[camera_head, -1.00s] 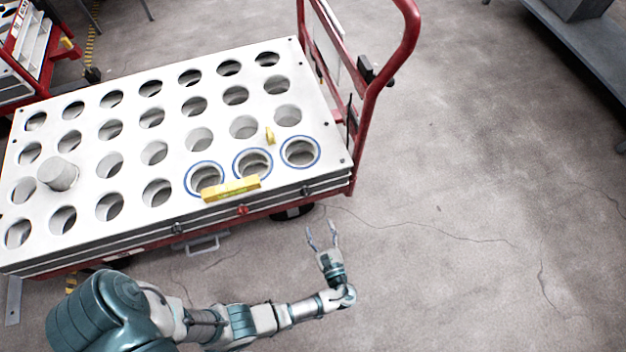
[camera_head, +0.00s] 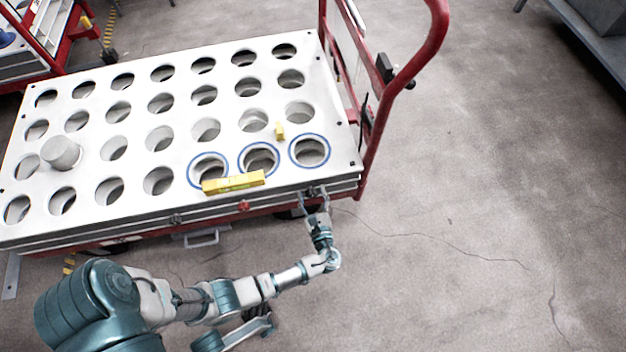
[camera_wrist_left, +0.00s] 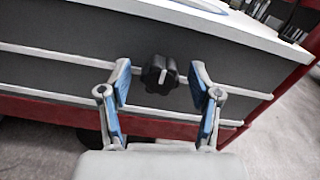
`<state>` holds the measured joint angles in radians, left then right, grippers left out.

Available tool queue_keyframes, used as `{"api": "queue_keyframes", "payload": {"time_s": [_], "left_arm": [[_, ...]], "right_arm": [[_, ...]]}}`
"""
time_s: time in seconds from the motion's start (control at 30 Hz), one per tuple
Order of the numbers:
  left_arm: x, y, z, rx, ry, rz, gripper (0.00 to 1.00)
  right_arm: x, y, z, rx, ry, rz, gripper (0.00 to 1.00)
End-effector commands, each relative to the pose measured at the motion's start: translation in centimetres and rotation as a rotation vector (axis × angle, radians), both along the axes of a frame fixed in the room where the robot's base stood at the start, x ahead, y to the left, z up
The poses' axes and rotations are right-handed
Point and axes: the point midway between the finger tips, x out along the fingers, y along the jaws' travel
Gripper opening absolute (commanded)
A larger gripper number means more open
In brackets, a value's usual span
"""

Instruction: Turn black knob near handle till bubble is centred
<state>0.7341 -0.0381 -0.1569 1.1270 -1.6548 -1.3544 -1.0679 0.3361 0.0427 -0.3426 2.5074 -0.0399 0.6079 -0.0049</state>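The black knob (camera_wrist_left: 160,75) sits on the grey side of the cart, at its end near the red handle (camera_head: 405,75). A pale line marks its face. In the left wrist view my left gripper (camera_wrist_left: 161,80) is open, with a blue-padded finger on either side of the knob and gaps between. In the head view the left gripper (camera_head: 313,192) is at the cart's front edge and partly hides the knob. A yellow level (camera_head: 233,183) lies along the plate's front edge, and a small yellow level (camera_head: 280,131) sits further back. Their bubbles are too small to read. My right gripper is not in view.
The white plate (camera_head: 83,96) on the cart has rows of round holes, three with blue rings. A grey cylinder (camera_head: 61,152) stands in one hole. A red knob (camera_head: 244,206) and a dark knob (camera_head: 176,220) are further left on the side. The floor (camera_head: 480,190) to the right is clear.

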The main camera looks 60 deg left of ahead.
Motion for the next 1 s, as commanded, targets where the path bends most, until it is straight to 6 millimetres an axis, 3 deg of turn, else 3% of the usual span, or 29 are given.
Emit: {"api": "queue_keyframes", "payload": {"time_s": [0.03,0.2,0.23,0.63,1.0], "left_arm": [[-0.01,-0.02,-0.01,0.0,0.0,0.0,0.49],[-0.02,-0.04,-0.03,0.0,0.0,0.0,0.06],[-0.02,-0.04,-0.04,0.0,0.0,0.0,0.04],[-0.03,-0.1,-0.05,-0.026,-0.061,-0.001,0.04],[-0.07,-0.16,-0.13,-0.136,-0.325,0.0,0.04]], "right_arm": [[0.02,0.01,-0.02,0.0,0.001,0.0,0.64],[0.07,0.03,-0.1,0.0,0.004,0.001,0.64],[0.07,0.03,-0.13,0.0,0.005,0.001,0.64],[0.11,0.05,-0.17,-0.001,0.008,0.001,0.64],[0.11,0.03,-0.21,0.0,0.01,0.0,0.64]]}}
